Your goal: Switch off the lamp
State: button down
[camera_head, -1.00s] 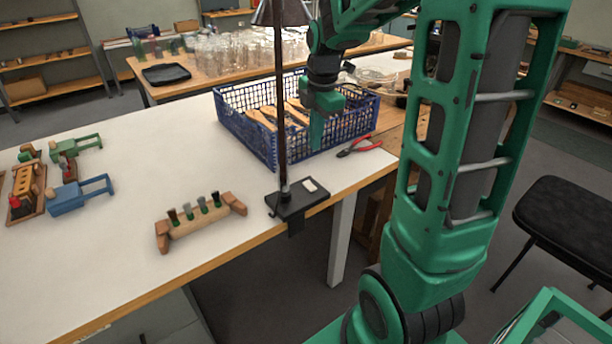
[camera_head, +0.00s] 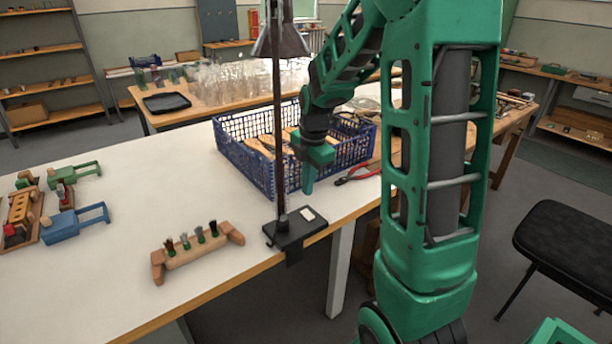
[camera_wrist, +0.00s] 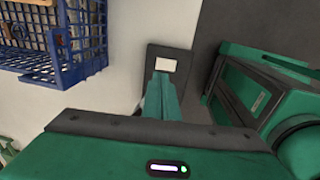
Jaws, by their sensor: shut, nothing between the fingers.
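The lamp (camera_head: 278,125) has a dark pole and a grey cone shade (camera_head: 280,42), and is fixed at the table's front edge by a black base (camera_head: 288,238). A pale rectangular switch (camera_head: 308,214) sits on top of the base; it also shows as a white rectangle (camera_wrist: 165,65) in the wrist view. My gripper (camera_head: 308,190) is shut and empty, pointing down behind the base and above it. In the wrist view my fingers (camera_wrist: 162,90) overlap the near part of the base, just short of the switch. I cannot tell whether they touch it.
A blue crate (camera_head: 245,165) with wooden pieces stands behind the lamp, with red pliers (camera_head: 357,174) beside it. A wooden holder with several tufts (camera_head: 200,250) lies to the left of the base. Bare table (camera_head: 130,210) stretches further left.

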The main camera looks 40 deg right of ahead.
aim_at(304, 212)
jog(key=f, duration=0.5)
jog(key=w+f, duration=0.1)
jog(key=f, duration=0.1)
jog(key=shift+f, duration=0.2)
jog(key=shift+d, duration=0.2)
jog(key=shift+a+f, duration=0.1)
jog(key=shift+f, duration=0.05)
jog(key=shift+a, duration=0.15)
